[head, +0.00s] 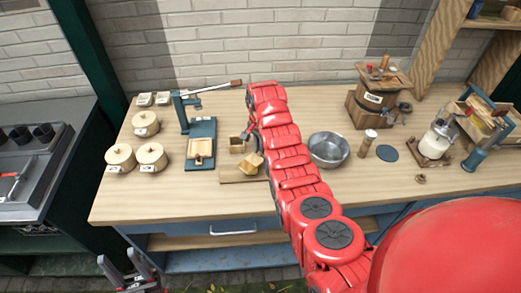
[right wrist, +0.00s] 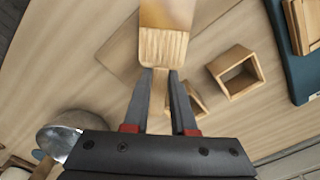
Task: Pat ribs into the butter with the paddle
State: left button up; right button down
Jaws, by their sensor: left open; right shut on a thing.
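My right gripper (right wrist: 160,74) is shut on the handle of a wooden paddle (right wrist: 162,48) with a ribbed head. The paddle's head is over a wooden board (right wrist: 122,48). A smooth amber block (right wrist: 168,12), perhaps the butter, shows at the paddle's far end; I cannot tell whether they touch. In the head view a pale wooden or yellowish piece (head: 252,162) shows over the board (head: 232,175), beside my red arm, which hides most of the right gripper. My left gripper (head: 132,270) is open and empty, low in front of the bench.
A square wooden frame (right wrist: 235,72) stands beside the board. A blue press (head: 201,145) is to the left, with lidded pots (head: 120,158) beyond. A metal bowl (head: 328,149) and a shaker (head: 367,143) are right of my arm. The bench's front left is clear.

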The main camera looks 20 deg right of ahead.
jog(key=shift+s, duration=0.1)
dwell(0.3)
jog(key=shift+r, duration=3.45)
jog(key=shift+p, duration=0.3)
